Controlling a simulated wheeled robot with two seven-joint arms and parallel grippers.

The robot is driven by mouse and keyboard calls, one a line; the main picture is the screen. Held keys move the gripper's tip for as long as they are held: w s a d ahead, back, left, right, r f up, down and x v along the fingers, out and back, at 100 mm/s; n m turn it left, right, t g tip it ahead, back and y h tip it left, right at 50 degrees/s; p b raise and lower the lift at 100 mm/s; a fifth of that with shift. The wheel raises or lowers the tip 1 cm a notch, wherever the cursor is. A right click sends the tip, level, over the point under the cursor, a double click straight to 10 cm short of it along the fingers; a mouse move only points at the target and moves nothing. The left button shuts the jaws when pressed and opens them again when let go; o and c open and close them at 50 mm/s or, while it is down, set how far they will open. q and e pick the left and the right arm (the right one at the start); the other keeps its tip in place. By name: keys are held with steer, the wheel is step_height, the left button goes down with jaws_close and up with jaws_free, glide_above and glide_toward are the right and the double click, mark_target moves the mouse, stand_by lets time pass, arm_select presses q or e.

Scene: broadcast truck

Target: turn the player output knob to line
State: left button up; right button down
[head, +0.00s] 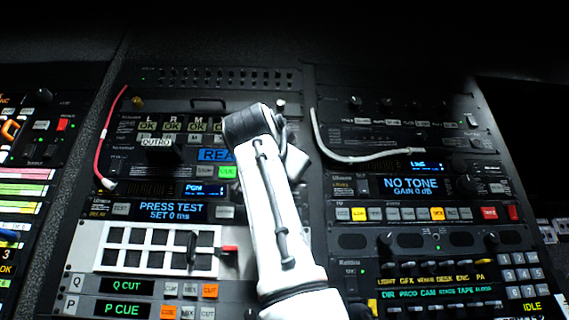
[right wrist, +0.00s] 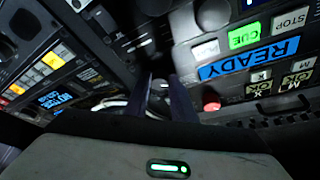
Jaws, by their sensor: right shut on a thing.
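My right gripper (right wrist: 163,84) shows in the right wrist view with its two dark fingers close together. They are shut on a small, mostly hidden knob (right wrist: 160,88), which I take to be the player output knob; its pointer and position cannot be read. The player's blue READY display (right wrist: 249,58) and green CUE button (right wrist: 245,35) are beside the fingers, upside down. In the head view my white right arm covers the gripper and knob; the READY display (head: 217,155) shows partly left of the arm. My left gripper is not in view.
A red knob (right wrist: 211,105) sits close to the fingers. A loose pale cable (head: 360,157) hangs right of my arm, and a red cable (head: 108,130) at left. The NO TONE display (head: 410,185) and several buttons and knobs fill the right rack.

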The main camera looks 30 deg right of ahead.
stand_by(0.3)
steer(key=c, duration=1.5)
jaws_free()
steer(key=shift+s, duration=0.1)
steer(key=shift+b+v, duration=1.95)
steer(key=shift+v, duration=3.2)
